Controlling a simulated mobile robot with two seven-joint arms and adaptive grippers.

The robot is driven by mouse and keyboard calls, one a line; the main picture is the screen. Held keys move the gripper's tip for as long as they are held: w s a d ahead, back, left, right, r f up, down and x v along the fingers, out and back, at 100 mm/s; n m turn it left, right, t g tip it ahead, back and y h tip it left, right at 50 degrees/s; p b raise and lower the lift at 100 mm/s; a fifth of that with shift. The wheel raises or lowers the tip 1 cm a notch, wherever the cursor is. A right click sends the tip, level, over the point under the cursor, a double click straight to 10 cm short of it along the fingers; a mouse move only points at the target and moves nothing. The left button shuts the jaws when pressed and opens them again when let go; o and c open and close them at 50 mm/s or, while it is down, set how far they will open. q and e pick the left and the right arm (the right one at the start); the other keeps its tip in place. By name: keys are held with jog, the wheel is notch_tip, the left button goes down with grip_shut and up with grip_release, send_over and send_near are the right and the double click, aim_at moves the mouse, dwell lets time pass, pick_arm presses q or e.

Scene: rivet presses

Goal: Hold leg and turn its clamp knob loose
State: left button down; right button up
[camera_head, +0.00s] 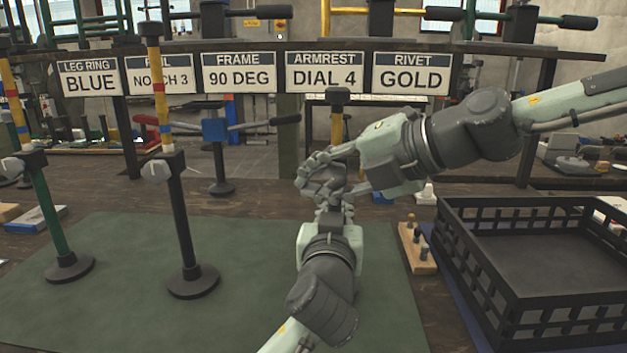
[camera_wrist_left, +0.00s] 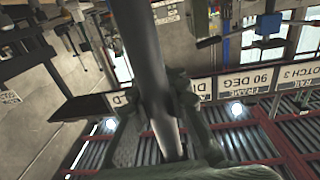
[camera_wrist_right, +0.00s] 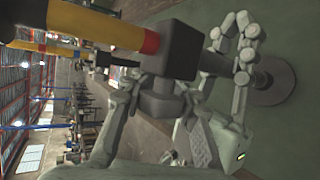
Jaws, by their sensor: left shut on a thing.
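The leg I hold shows its yellow upper tube (camera_head: 337,125) in the head view; its lower part is hidden behind my grippers. My left gripper (camera_head: 330,205) is shut on the leg's dark tube (camera_wrist_left: 142,50). In the right wrist view the leg has yellow, red and black bands (camera_wrist_right: 100,25), a black clamp block (camera_wrist_right: 172,50) and a round base (camera_wrist_right: 270,82). My right gripper (camera_head: 335,178) is at the clamp, its fingers (camera_wrist_right: 160,100) apart on either side of a dark part by the block. Whether they touch it is unclear.
Two similar legs (camera_head: 180,220) (camera_head: 48,210) stand upright on the green mat (camera_head: 110,315) at left. A black crate (camera_head: 475,290) is at right. A small wooden peg block (camera_head: 415,248) lies between crate and mat. Signs (camera_head: 240,75) hang behind.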

jog(key=o, duration=0.5)
jog(key=v, duration=1.2)
jog(key=shift+w, duration=0.1)
